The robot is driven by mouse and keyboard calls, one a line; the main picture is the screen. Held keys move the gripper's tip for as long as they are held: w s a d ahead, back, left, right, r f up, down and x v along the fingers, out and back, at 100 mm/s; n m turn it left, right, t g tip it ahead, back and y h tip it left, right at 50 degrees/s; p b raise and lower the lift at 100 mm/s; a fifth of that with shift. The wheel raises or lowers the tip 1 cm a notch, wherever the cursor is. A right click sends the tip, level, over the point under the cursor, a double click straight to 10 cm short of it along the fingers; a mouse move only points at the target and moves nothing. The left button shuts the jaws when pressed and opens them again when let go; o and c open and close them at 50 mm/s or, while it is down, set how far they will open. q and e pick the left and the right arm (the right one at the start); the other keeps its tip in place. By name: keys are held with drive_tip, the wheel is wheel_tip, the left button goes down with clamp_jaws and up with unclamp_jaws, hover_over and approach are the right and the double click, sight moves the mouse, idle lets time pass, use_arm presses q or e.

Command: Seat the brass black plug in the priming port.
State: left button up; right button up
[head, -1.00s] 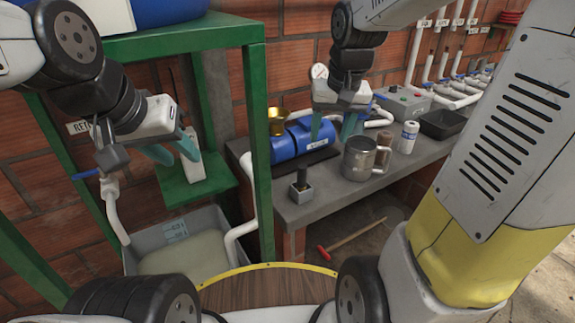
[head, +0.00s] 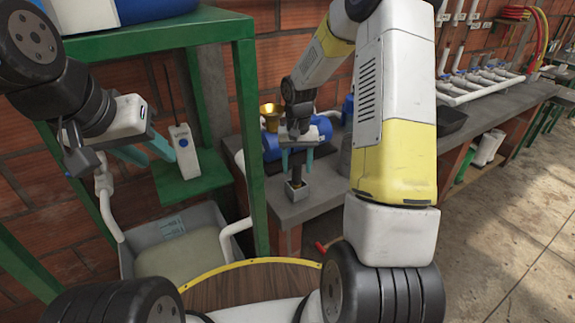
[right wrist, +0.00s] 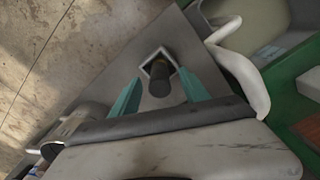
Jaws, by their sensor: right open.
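The dark plug (head: 297,174) stands upright in a small grey square holder (head: 297,190) at the bench's front corner. It also shows in the right wrist view (right wrist: 160,82). My right gripper (head: 297,167) is open above the holder, pointing down, with one teal finger on each side of the plug. I cannot tell whether a finger touches it. A brass funnel-shaped fitting (head: 270,110) stands by the blue pump (head: 271,146) behind; the priming port itself I cannot make out. My left gripper (head: 152,156) is open and empty at the left.
The grey bench (head: 325,180) is partly hidden by my right arm. A green frame (head: 250,130) stands left of it, with a white handheld device (head: 185,150) on its shelf. A grey tub (head: 150,236) is below.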

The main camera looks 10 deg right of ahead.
sight(297, 173)
wheel_tip(297, 173, down, 3)
drive_tip(key=shift+f, duration=0.2)
drive_tip(key=shift+c, duration=0.2)
clamp_jaws()
drive_tip(key=shift+r, duration=0.1)
